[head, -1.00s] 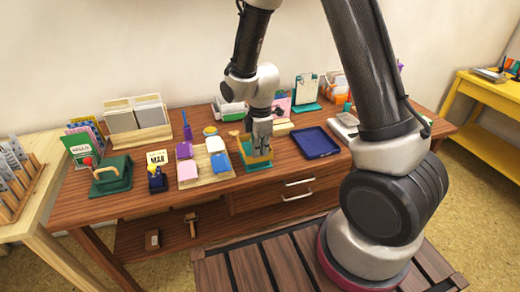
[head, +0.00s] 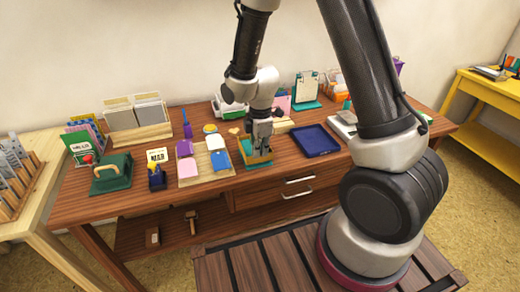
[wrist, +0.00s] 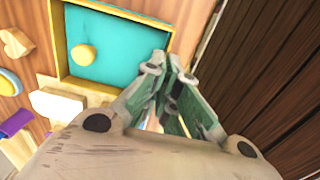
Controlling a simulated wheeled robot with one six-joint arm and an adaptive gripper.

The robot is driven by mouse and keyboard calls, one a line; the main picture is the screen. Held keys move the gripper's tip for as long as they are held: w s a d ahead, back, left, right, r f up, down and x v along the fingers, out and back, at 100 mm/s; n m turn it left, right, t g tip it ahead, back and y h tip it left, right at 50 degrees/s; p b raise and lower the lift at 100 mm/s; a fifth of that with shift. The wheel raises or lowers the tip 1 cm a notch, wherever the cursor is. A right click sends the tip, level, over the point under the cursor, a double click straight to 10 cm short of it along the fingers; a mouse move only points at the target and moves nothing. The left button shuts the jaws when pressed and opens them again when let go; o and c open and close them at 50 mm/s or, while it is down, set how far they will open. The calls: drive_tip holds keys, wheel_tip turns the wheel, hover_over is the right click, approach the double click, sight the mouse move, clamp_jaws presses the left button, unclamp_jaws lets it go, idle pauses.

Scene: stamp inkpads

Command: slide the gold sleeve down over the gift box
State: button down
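The gift box is teal with a round yellow knob on its top; its teal top (wrist: 115,45) fills the upper middle of the wrist view. The gold sleeve (wrist: 58,38) frames that top as a thin yellow rim around it. In the head view the gold sleeve (head: 259,160) shows low at the box, beneath my gripper (head: 261,143). In the wrist view my gripper (wrist: 168,66) looks shut on the sleeve's right wall, one fingertip on the teal side and one outside. The fingers hide the sleeve's near right corner.
A wooden tray of colored inkpads (head: 207,174) stands close left of the box. A dark blue tray (head: 315,141) lies to its right. The table's front edge is close.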

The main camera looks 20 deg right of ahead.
drive_tip(key=c, duration=1.6)
unclamp_jaws()
drive_tip(key=shift+o, duration=0.2)
drive_tip(key=shift+r, duration=3.5)
